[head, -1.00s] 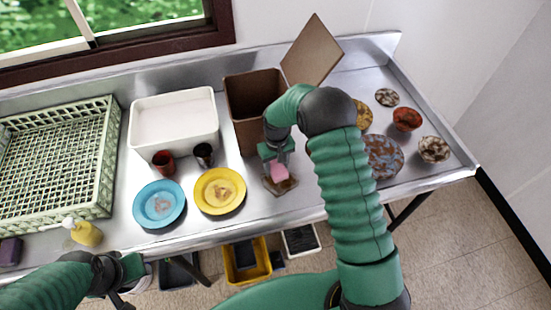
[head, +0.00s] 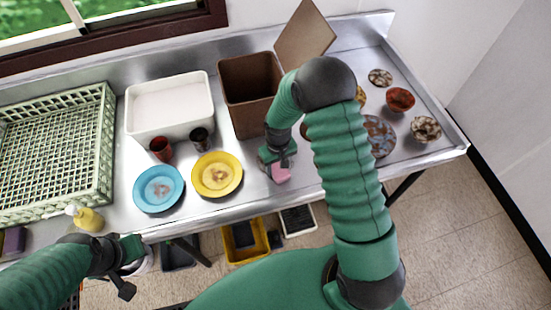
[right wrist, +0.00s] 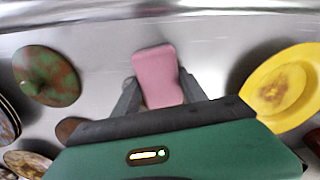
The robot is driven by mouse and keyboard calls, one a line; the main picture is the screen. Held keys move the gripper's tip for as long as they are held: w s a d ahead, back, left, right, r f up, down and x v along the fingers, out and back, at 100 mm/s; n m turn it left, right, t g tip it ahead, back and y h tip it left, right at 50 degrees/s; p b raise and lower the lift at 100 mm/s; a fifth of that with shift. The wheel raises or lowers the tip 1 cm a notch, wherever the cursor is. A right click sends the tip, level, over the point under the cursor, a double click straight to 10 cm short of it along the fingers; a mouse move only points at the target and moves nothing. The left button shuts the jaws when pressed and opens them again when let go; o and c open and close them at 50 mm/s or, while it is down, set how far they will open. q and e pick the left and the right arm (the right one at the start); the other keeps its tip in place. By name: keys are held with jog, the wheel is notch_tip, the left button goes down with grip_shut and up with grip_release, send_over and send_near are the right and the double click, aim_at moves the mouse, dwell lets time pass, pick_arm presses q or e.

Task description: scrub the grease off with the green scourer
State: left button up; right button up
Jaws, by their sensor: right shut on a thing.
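My right gripper (head: 280,166) is shut on a pink sponge (head: 281,174), held low over the steel counter, right of the yellow plate. In the right wrist view the pink sponge (right wrist: 158,77) sits between the two fingers. I cannot tell whether it touches the counter. No green scourer is recognisable. The yellow plate (head: 232,187) has a brown stain in its middle, and the blue plate (head: 150,203) beside it has a brownish smear. My left gripper (head: 127,272) is off the counter's front edge at lower left, its jaw opening unclear.
A green rack (head: 103,150), white tub (head: 168,131), two small cups and a brown bin (head: 250,95) line the counter. A yellow bottle (head: 89,220) and dark purple block (head: 13,241) stand front left. Several stained dishes, including a red bowl (head: 400,99), sit right.

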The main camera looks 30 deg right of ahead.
jog(key=shift+s+a, duration=0.25)
jog(key=shift+s, duration=0.75)
jog(key=shift+w+a, duration=0.2)
jog(key=shift+a, duration=0.25)
jog(key=shift+w+a, duration=0.2)
jog(key=shift+a, duration=0.25)
jog(key=w, duration=0.3)
jog(key=shift+w+d+f, duration=0.1)
jog(key=shift+d, duration=0.25)
jog(key=shift+w+d, duration=0.15)
jog(key=shift+w, duration=0.35)
jog(key=shift+w+d+b, duration=0.25)
jog(key=shift+w+b, duration=0.05)
jog(key=shift+w, duration=0.65)
jog(key=shift+w+d+b, duration=0.2)
jog(key=shift+w+b, duration=0.1)
jog(key=shift+w, duration=0.6)
jog(key=shift+w+d+f+b, duration=0.1)
jog(key=shift+w+d+b, duration=0.15)
jog(key=shift+w, duration=0.45)
jog(key=shift+w+d+b, duration=0.1)
jog(key=shift+w+b, duration=0.25)
jog(key=shift+w, duration=0.3)
jog(key=shift+w+d, duration=0.1)
jog(key=shift+w, duration=0.4)
